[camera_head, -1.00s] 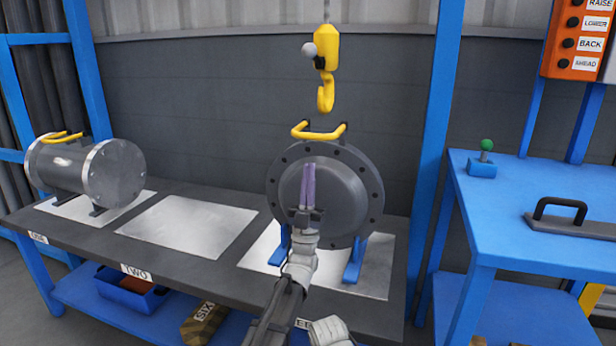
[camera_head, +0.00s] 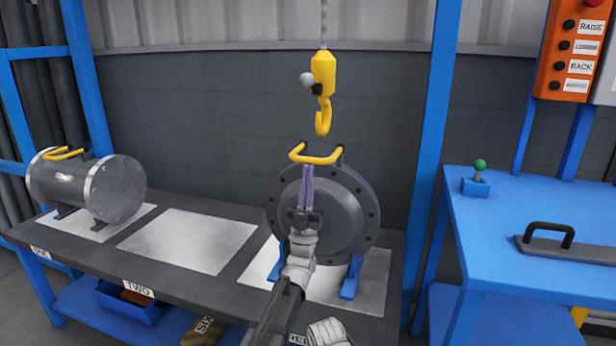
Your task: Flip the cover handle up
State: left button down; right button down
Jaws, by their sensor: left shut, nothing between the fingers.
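The round grey flanged cover (camera_head: 350,215) stands upright on blue supports on the bench, face towards me. Its yellow handle (camera_head: 318,158) is at the top edge and looks folded forward, with its bar towards me rather than standing up. My left gripper (camera_head: 307,168) is in front of the cover. Its purple fingers are shut, empty and point up, with the tips just below the handle's bar. I cannot tell if they touch it. The yellow crane hook (camera_head: 323,90) hangs above the handle, apart from it. My right gripper is not in view.
A grey cylindrical shell (camera_head: 85,185) with a yellow handle lies at the bench's left. A bare metal plate (camera_head: 187,240) is in the middle. A blue table (camera_head: 500,215) with a green-knobbed lever (camera_head: 480,166) stands right, below an orange button panel (camera_head: 573,55).

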pick_arm(q)
jog(key=shift+w+d+r+g+y+p, duration=0.3)
jog(key=shift+w+r+g+y+p, duration=0.5)
jog(key=shift+r+g+p, duration=2.75)
jog(key=shift+w+d+r+g+y+p, duration=0.4)
jog(key=shift+w+r+p, duration=0.8)
jog(key=shift+p, duration=4.9)
jog(key=shift+w+d+r+g+y+p, duration=0.2)
jog(key=shift+w+r+g+y+p, duration=0.55)
jog(key=shift+r+g+p, duration=2.75)
jog(key=f+t+p, duration=0.1)
jog(key=t+p, duration=0.1)
jog(key=t, duration=0.1)
jog(key=shift+w+f+t+p, duration=0.1)
jog(key=shift+f+t+p, duration=0.15)
jog(key=shift+f+p, duration=0.15)
jog(key=s+a, duration=0.3)
jog(key=s, duration=0.6)
jog(key=shift+s+f, duration=0.15)
jog(key=shift+s, duration=0.1)
